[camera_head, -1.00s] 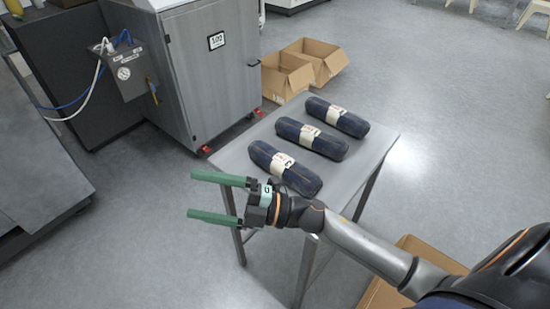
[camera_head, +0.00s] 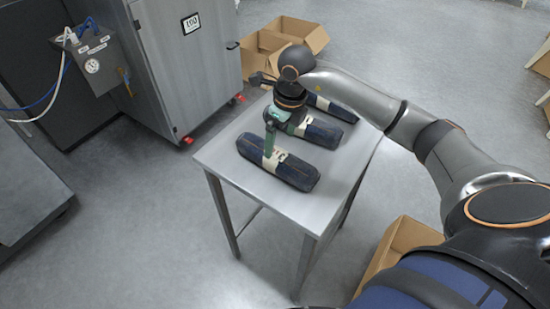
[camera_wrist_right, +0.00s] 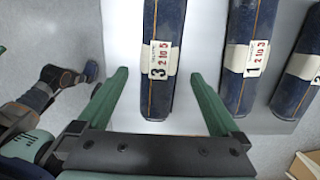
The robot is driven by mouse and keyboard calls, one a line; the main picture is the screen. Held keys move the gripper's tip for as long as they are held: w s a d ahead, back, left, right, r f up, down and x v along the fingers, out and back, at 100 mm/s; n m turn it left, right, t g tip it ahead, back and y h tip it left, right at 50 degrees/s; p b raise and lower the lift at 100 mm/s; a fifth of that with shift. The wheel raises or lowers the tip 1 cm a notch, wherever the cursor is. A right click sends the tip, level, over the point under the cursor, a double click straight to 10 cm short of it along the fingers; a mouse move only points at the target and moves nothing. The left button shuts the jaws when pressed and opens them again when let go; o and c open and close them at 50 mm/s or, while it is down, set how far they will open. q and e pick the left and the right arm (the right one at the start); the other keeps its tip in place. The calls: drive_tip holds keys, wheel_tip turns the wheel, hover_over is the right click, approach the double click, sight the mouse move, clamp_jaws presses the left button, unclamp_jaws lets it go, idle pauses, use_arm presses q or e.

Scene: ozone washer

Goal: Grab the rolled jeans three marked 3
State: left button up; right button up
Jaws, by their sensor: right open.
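The rolled jeans marked 3 (camera_head: 295,172) are a dark blue roll with a pale label band, lying nearest on the metal table. In the right wrist view the roll (camera_wrist_right: 160,100) shows its "3" label. My right gripper (camera_head: 278,138) is open and points down over this roll. In the right wrist view its green fingers (camera_wrist_right: 160,76) stand apart on either side of the roll, with gaps on both sides. Whether the fingertips reach down beside it, I cannot tell. My left gripper is not identifiable.
The roll marked 1 (camera_wrist_right: 246,60) lies close beside it, with a third roll (camera_head: 332,108) beyond. The table (camera_head: 225,160) has free room along its near side. Open cardboard boxes (camera_head: 300,30) and a grey cabinet (camera_head: 190,65) stand behind; another box (camera_head: 405,240) is at right.

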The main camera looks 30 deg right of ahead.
sight(276, 154)
drive_tip(key=f, duration=0.5)
drive_tip(key=w+f+p, duration=0.1)
drive_tip(key=f, duration=0.2)
drive_tip(key=shift+w+a, duration=0.1)
drive_tip(key=shift+a, duration=0.2)
drive_tip(key=shift+r, duration=0.1)
clamp_jaws()
idle(0.4)
